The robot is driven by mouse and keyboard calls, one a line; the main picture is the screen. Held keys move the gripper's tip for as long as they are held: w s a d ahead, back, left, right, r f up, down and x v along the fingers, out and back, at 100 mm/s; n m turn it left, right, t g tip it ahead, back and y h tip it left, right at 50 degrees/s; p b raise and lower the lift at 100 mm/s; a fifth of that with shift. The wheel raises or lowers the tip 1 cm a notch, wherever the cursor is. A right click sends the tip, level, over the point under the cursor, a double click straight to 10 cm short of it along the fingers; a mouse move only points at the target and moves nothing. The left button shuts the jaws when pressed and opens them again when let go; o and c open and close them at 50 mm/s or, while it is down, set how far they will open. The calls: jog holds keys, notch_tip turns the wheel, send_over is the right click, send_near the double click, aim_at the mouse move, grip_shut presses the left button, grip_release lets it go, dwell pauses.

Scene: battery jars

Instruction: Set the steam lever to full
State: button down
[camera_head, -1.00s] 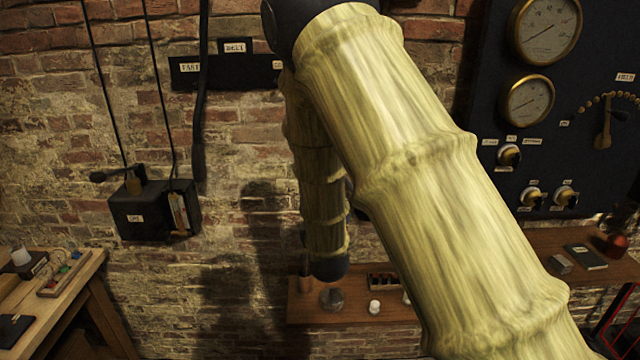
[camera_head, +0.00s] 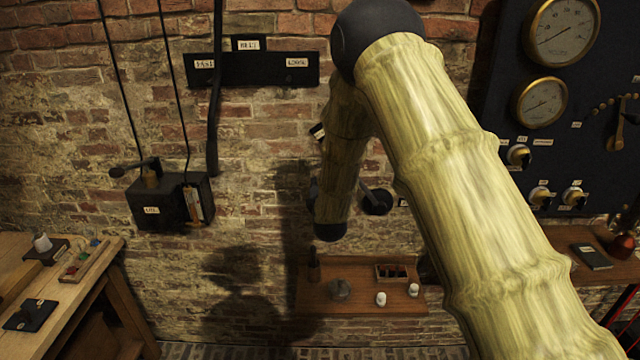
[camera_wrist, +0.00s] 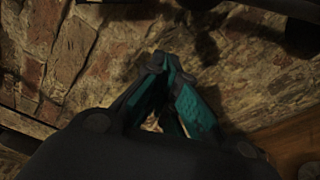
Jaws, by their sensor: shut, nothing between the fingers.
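I cannot tell for sure which lever is the steam lever. A brass-coloured lever (camera_head: 616,136) with an arc of dots stands on the dark panel at the right. A box with a black-handled lever (camera_head: 140,168) hangs on the brick wall at the left; its label is too small to read surely. A small tilted label (camera_head: 318,131) is partly hidden behind my arm. My gripper (camera_wrist: 168,65) shows in the wrist view with its teal fingers closed together and empty, in front of the brick wall. In the head view I cannot make out its fingers.
A belt plate (camera_head: 254,69) with labels is on the wall. Gauges (camera_head: 561,32) and knobs (camera_head: 518,155) fill the dark panel (camera_head: 510,95). A wooden shelf (camera_head: 330,300) with small jars is below my arm. A workbench (camera_head: 100,262) stands at the left.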

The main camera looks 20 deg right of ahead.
jog(key=shift+s+d+r+p, duration=0.25)
jog(key=shift+s+d+p, duration=0.1)
jog(key=shift+d, duration=0.15)
jog(key=shift+s+d+r+p, duration=0.25)
jog(key=shift+d+r+p, duration=0.1)
jog(key=shift+d, duration=0.15)
jog(key=shift+s+d+r+p, duration=0.2)
jog(key=shift+s+d+p, duration=0.15)
jog(key=shift+d, duration=0.15)
jog(key=shift+r, duration=0.1)
